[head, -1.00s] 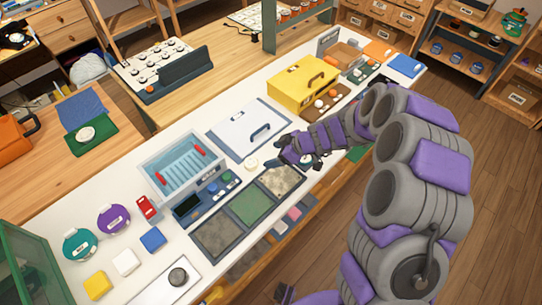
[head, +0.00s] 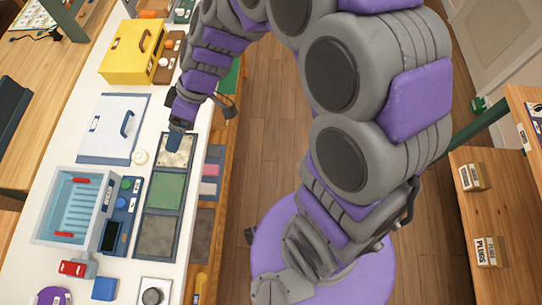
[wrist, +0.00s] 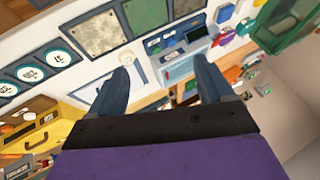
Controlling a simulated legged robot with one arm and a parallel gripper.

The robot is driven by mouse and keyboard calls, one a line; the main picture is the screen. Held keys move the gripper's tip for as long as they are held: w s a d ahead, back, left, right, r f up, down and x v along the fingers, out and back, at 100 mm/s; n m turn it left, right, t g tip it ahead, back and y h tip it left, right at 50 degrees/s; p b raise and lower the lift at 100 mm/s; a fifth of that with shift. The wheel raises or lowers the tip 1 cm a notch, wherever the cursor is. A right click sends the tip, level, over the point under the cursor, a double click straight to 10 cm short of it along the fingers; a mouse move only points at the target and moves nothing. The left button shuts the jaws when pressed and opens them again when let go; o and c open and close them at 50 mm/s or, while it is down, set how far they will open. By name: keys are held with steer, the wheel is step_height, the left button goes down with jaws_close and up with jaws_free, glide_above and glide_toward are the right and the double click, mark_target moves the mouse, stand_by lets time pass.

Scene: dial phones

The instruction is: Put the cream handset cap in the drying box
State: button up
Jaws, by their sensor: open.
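The cream handset cap (head: 139,157) is a small round disc on the white counter, beside the lid panel with a dark handle. A small cream round thing between my fingers in the wrist view (wrist: 126,58) looks like the same cap. The drying box appears to be the open, clear light-blue box (head: 45,222) with red clips and a ribbed blue inside. My gripper (head: 180,143) is over the pale speckled pad, right of the cap and apart from it. In the wrist view its two fingers (wrist: 160,72) are spread with nothing held.
The white lid panel (head: 113,128) lies flat behind the cap. A dark button panel (head: 120,215) and textured pads (head: 165,190) lie between the box and the counter's front edge. A yellow box (head: 132,50) stands farther along. Wooden shelving (head: 510,200) stands at right.

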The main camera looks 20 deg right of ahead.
steer(key=s+d+r+m+h, duration=0.3)
steer(key=s+d+r+m, duration=0.1)
steer(key=s+d, duration=0.5)
steer(key=shift+s+d+m, duration=0.15)
steer(key=shift+d+m, duration=0.55)
steer(key=shift+d, duration=0.3)
steer(key=shift+o, duration=0.4)
steer(key=s+d+r+m+h, duration=0.1)
steer(key=s+d+m+h, duration=0.2)
steer(key=s+d+m, duration=0.4)
steer(key=s+d, duration=0.3)
steer(key=d, duration=0.1)
steer(key=shift+s+d+r+h, duration=0.2)
steer(key=shift+s+d+h, duration=0.05)
steer(key=shift+d+h, duration=0.15)
